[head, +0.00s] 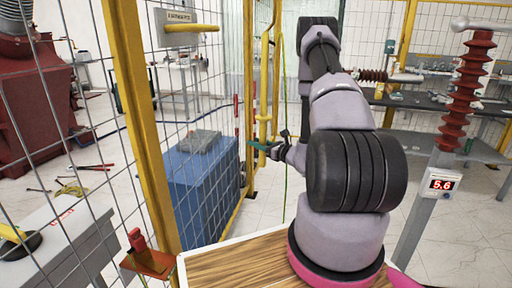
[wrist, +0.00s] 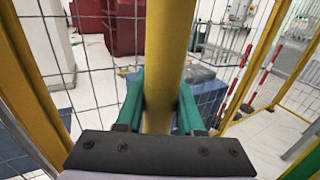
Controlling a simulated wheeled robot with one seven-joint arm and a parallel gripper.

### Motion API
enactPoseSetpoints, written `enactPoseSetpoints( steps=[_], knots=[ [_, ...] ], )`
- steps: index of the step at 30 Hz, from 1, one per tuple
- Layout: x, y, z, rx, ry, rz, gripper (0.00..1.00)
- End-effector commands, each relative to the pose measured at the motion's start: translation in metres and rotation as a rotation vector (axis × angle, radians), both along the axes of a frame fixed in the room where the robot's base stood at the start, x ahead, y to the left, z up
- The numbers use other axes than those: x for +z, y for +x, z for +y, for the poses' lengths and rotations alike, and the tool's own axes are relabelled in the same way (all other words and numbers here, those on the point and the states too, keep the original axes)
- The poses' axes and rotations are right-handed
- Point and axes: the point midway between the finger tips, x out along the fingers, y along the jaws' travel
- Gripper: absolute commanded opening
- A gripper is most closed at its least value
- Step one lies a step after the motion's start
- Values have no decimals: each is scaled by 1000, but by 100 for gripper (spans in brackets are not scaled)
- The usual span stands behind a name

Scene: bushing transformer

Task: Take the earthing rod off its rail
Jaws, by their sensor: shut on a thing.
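In the wrist view, the teal fingers of my gripper (wrist: 160,105) are closed around an upright yellow bar (wrist: 168,50), which seems to be part of the gate. The bar's lower end is hidden behind the gripper body.
A yellow fence post (head: 140,120) and wire mesh stand at left. A blue cabinet (head: 205,190) stands behind the mesh. A red ribbed insulator (head: 470,85) on a grey post with a display stands at right. A wooden top (head: 225,265) is in front.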

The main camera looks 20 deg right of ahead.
Motion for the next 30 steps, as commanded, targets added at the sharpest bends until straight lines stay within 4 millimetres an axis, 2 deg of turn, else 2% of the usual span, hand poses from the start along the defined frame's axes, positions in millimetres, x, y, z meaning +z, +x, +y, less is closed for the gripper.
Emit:
enactPoseSetpoints(
  steps=[15, 30],
  knots=[
    [29, 1, 0, 0, -1, -3, 0],
    [31, -2, -5, -2, 0, -1, 0]
  ],
)
